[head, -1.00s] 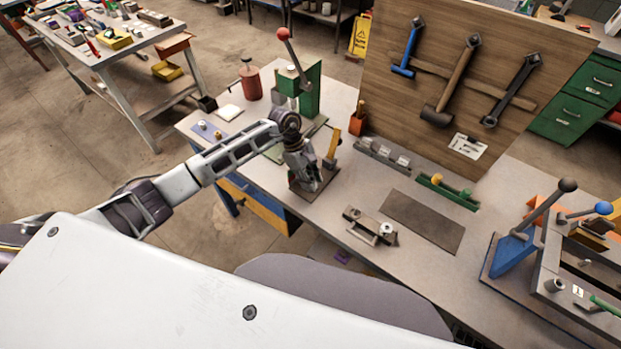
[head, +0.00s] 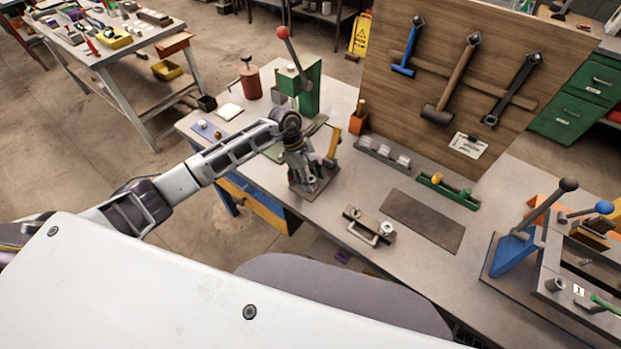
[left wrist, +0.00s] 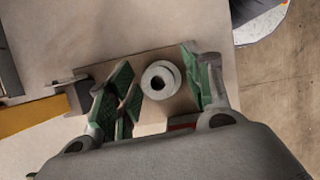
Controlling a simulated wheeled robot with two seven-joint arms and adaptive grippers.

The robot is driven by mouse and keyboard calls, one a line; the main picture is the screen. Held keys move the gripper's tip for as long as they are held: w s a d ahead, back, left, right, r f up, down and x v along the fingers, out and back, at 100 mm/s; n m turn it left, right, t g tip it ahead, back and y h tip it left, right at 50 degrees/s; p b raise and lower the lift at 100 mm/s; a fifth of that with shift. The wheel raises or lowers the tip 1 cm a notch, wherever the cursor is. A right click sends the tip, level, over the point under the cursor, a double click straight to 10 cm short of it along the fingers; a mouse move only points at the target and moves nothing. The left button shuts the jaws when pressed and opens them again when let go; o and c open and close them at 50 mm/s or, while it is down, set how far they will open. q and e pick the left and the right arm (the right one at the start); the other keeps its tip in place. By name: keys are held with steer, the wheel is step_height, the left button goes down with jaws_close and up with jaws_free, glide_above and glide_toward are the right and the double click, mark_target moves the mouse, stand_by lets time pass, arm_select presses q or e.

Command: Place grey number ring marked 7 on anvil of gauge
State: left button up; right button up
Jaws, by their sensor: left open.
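My left gripper (left wrist: 165,92) is open, with its green-padded fingers apart. A pale grey ring (left wrist: 160,80) with a dark hole lies between them in the left wrist view. No number can be read on it. It sits over a grey-brown plate; whether it rests on the anvil itself cannot be told. In the head view the left gripper (head: 302,178) points down over the dark base of the gauge (head: 322,184), beside its yellow upright (head: 333,143). The gripper hides the ring there. My right gripper is not in view.
A green press (head: 310,90) with a red-knobbed lever stands behind the gripper. A grey rack (head: 385,155) and a small fixture with a handle (head: 368,225) lie to the right. A blue-based lever tool (head: 512,255) stands far right.

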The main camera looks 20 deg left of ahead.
arm_select(q)
steer(key=b+v, duration=0.3)
steer(key=v, duration=0.9)
steer(key=shift+d+r, duration=0.1)
stand_by(0.4)
